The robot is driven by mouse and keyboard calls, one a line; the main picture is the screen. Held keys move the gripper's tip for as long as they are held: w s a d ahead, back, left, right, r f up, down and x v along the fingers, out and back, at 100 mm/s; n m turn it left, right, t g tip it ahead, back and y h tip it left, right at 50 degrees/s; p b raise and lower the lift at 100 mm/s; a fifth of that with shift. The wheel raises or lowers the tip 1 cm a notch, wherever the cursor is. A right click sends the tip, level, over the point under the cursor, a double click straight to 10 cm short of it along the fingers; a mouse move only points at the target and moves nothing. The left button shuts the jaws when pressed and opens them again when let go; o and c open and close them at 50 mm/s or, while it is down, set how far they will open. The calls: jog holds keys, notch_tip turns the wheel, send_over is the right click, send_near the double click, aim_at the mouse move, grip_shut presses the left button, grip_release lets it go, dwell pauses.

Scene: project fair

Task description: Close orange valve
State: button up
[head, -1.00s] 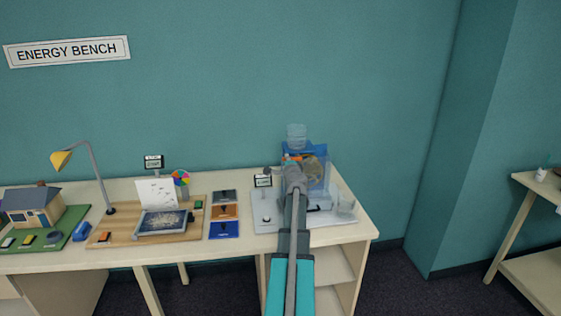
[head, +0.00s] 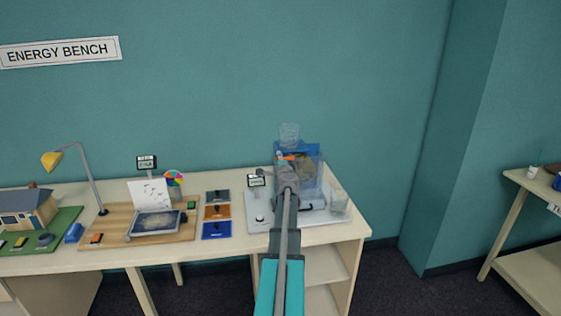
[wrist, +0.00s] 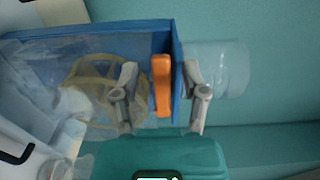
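The orange valve (wrist: 161,86) is a long orange handle at the edge of a blue-framed clear box (wrist: 95,38) in the wrist view. My gripper (wrist: 160,92) is open, with one finger on each side of the handle and a visible gap on both sides. In the head view the orange handle (head: 290,158) shows small at the blue box (head: 312,150), just beyond my gripper (head: 284,168), which partly hides it. A clear cup-like vessel (head: 289,134) stands above the box. A tan wheel (wrist: 105,85) shows inside the box.
The box stands on a pale grey base (head: 258,222) at the right end of the wooden bench (head: 335,236). A clear beaker (head: 339,201) stands right of it.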

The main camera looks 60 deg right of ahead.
jog(key=v, duration=1.2)
dwell(0.3)
dwell(0.7)
jog(key=w+a+f+n+t+y, duration=0.1)
jog(key=w+a+n+t+y, duration=0.2)
jog(key=w+a, duration=0.45)
jog(key=w+a+f+n+t+y, duration=0.1)
jog(key=w+a+f+n+y, duration=0.1)
jog(key=w+a+n+y, duration=0.5)
jog(key=w+a+f+n+g+y, duration=0.1)
jog(key=w+a+f+n+y, duration=0.15)
jog(key=w+a, duration=0.55)
jog(key=w+a+f+n+g+y, duration=0.1)
jog(key=w+a+f+n+y, duration=0.3)
jog(key=a, duration=0.7)
jog(key=a+f+n+g+y, duration=0.1)
jog(key=a+f+n+g, duration=0.3)
jog(key=a, duration=1)
jog(key=a+f+n+g, duration=0.3)
jog(key=a+n+g, duration=0.15)
jog(key=a, duration=0.95)
jog(key=s+a+f+n+g+h, duration=0.2)
jog(key=s+a+n+g, duration=0.1)
jog(key=s+a, duration=0.4)
jog(key=shift+a+n+g+h, duration=0.35)
jog(key=shift+a+n+g, duration=0.1)
jog(key=shift+a, duration=0.45)
